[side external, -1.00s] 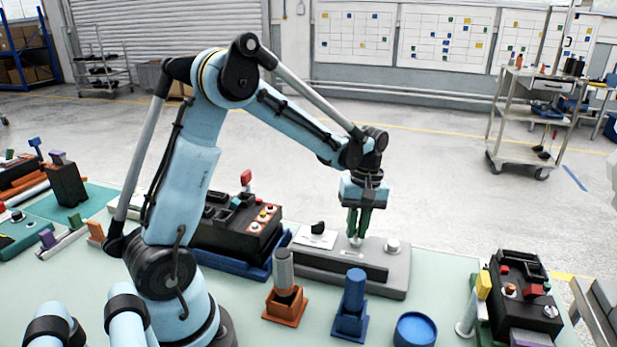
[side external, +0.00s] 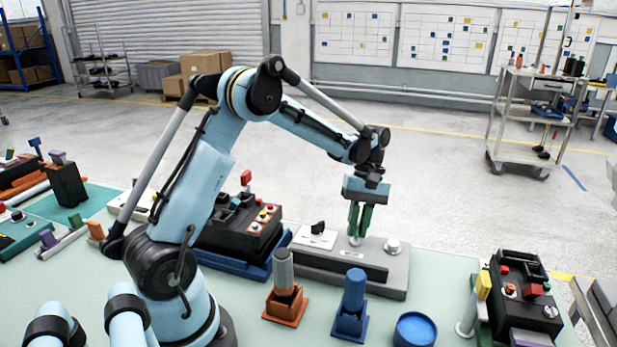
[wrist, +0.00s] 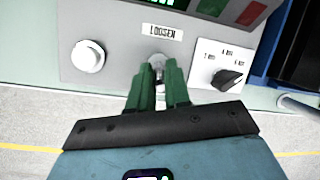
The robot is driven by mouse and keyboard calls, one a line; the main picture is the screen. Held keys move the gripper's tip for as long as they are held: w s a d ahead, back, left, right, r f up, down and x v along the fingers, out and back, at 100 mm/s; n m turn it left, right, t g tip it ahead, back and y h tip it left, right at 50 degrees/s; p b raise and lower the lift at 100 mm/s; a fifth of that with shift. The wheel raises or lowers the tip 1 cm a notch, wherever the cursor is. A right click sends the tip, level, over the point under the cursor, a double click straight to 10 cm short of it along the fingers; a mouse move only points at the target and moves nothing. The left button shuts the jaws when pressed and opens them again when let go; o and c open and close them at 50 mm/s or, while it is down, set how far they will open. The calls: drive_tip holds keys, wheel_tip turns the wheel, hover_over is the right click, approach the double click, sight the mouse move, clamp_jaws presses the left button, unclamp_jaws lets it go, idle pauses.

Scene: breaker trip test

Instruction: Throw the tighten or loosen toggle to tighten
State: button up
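The toggle is a small silver lever (wrist: 157,64) on a grey control box (side external: 312,262). In the wrist view a plate reading LOOSEN (wrist: 162,32) sits just beyond it. The plate for tighten is not in sight. My gripper (side external: 356,236) points down at the box, tilted, with its green fingertips at the toggle. In the wrist view the fingers (wrist: 159,76) are close together with a narrow gap, and the lever shows at their tips. The fingers hide part of the lever, so whether they are shut on it or only beside it is unclear.
A white round knob (wrist: 87,57) and a black rotary selector (wrist: 228,80) flank the toggle on the box. An orange holder (side external: 285,305), a blue holder (side external: 351,318) and a blue round container (side external: 415,330) stand in front. Black panel units stand left and right.

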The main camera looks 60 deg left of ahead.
drive_tip(key=o, duration=0.4)
drive_tip(key=v, duration=1.2)
drive_tip(key=shift+d+r, duration=0.1)
idle(0.5)
drive_tip(key=s+d+r+m+t+y, duration=0.2)
drive_tip(key=s+d+r+m+t, duration=0.1)
drive_tip(key=s+d+m+t, duration=0.3)
drive_tip(key=s+d+f+m+t, duration=0.1)
drive_tip(key=s+d+m, duration=0.1)
drive_tip(key=s+d+f+m+t, duration=0.2)
drive_tip(key=s+m, duration=0.1)
drive_tip(key=s+d+f+m+t, duration=0.1)
drive_tip(key=s+d+f+m, duration=0.1)
drive_tip(key=s, duration=0.1)
drive_tip(key=shift+d+t, duration=0.1)
drive_tip(key=shift+t, duration=0.2)
